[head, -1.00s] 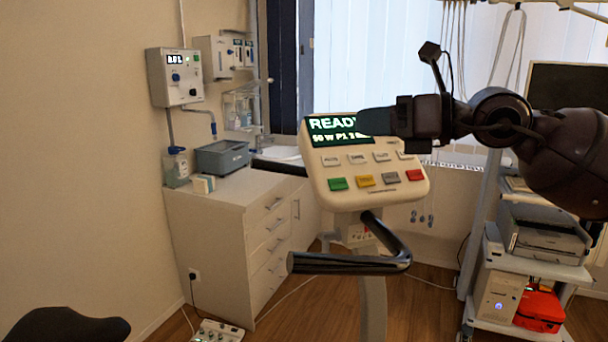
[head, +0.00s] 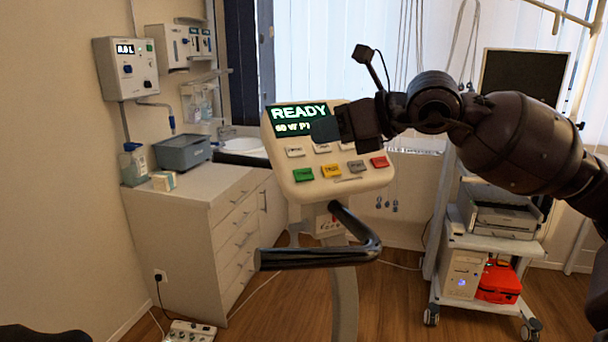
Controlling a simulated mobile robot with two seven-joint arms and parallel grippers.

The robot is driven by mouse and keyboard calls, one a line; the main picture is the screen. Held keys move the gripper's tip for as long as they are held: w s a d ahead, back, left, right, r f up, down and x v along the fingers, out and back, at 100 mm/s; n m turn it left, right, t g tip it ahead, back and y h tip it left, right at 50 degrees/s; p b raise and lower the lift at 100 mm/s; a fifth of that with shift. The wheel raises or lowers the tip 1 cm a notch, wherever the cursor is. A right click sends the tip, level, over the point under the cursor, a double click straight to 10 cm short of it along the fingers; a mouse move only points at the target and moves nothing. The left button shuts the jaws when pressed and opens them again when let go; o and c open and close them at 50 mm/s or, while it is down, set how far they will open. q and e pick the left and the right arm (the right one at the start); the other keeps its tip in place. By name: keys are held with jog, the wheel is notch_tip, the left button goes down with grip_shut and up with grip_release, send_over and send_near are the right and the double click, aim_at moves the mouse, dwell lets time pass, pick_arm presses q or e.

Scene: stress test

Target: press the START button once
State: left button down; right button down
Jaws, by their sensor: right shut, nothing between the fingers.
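The console (head: 345,183) of the exercise machine stands in the middle of the head view. Its screen (head: 297,113) reads READY, with a second line partly covered. A row of coloured buttons runs along its lower part: green (head: 303,174), yellow (head: 332,170), grey (head: 356,167) and red (head: 380,162). The green one is likely START, but its label is too small to read. My right gripper (head: 325,129) is shut and empty. It is in front of the console's upper part, covering part of the screen and upper white buttons. I cannot tell whether it touches. My left gripper is out of view.
Black handlebars (head: 320,257) stick out below the console. A white cabinet (head: 190,235) with a grey box (head: 183,152) stands at left. A cart (head: 490,243) with a printer and red bag stands at right. A small control box (head: 190,332) lies on the floor.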

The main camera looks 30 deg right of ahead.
aim_at(304, 175)
jog(key=w+f+b, duration=0.1)
jog(key=f, duration=0.1)
jog(key=w+f+b, duration=0.1)
jog(key=w+f, duration=0.1)
jog(key=w+f+b, duration=0.1)
jog(key=f, duration=0.1)
jog(key=shift+w+d+f, duration=0.15)
jog(key=shift+w+d, duration=0.25)
dwell(1.0)
dwell(0.8)
jog(key=shift+w+f+b, duration=0.25)
jog(key=shift+f+b, duration=0.15)
jog(key=shift+b, duration=0.1)
jog(key=shift+w, duration=0.1)
